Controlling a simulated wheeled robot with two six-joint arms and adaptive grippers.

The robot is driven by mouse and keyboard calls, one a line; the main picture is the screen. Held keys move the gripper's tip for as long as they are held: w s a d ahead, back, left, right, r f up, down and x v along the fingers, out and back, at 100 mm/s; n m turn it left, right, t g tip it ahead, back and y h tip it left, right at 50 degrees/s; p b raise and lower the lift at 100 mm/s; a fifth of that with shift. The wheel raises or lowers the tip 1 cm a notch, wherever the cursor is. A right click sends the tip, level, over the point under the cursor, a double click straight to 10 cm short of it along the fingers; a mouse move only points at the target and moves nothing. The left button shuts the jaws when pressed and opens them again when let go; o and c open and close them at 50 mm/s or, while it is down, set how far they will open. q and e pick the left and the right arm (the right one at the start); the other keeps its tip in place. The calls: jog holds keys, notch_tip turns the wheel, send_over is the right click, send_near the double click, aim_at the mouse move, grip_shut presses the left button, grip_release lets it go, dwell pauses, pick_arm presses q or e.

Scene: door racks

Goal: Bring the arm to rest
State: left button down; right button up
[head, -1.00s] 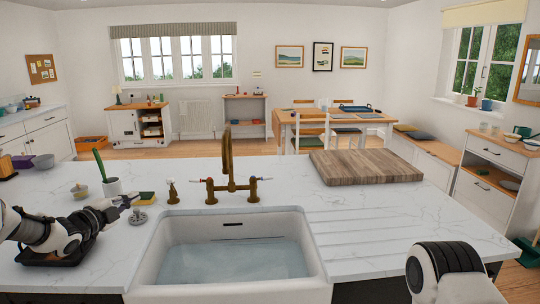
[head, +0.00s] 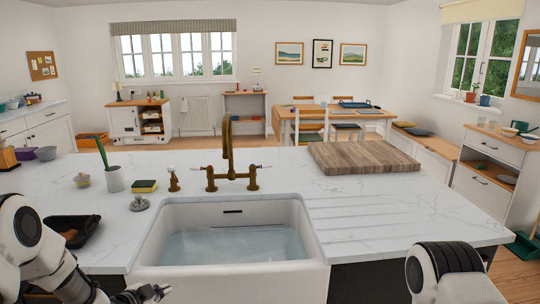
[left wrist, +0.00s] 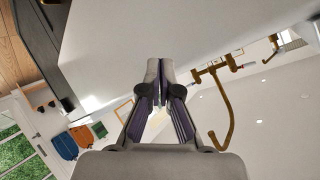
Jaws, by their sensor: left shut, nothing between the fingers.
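My left gripper (head: 152,292) is low at the front of the counter, in front of the sink's left corner. Its fingers are together with nothing between them. In the left wrist view the shut fingers (left wrist: 160,72) show in the middle, with a pale surface above them and the brass tap (left wrist: 226,100) to the right. My right arm (head: 445,272) shows only in part at the lower right of the head view; its gripper is out of frame.
The white sink (head: 228,212) holds water. A black tray (head: 72,232), a sponge (head: 143,186), a sink plug (head: 139,204) and a white pot with a green-handled brush (head: 115,179) stand left of it. A wooden board (head: 365,160) lies at the right. The front right counter is clear.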

pick_arm(q)
jog(key=s+d+f+n+g+y+b, duration=0.15)
jog(key=s+d+f+n+g, duration=0.25)
jog(key=s+f, duration=0.85)
jog(key=s+f+n+g+b, duration=0.1)
jog(key=s+f+n+g, duration=0.1)
jog(key=s, duration=0.7)
jog(key=s+f+n+g+y+b, duration=0.1)
jog(key=s+f+n+g, duration=0.2)
jog(key=s, duration=0.7)
jog(key=s+f+n+g+y+b, duration=0.1)
jog(key=s+f, duration=0.4)
jog(key=s, duration=0.5)
jog(key=shift+s+n+g, duration=0.2)
jog(key=shift+n+g, duration=0.5)
jog(key=shift+g, duration=0.1)
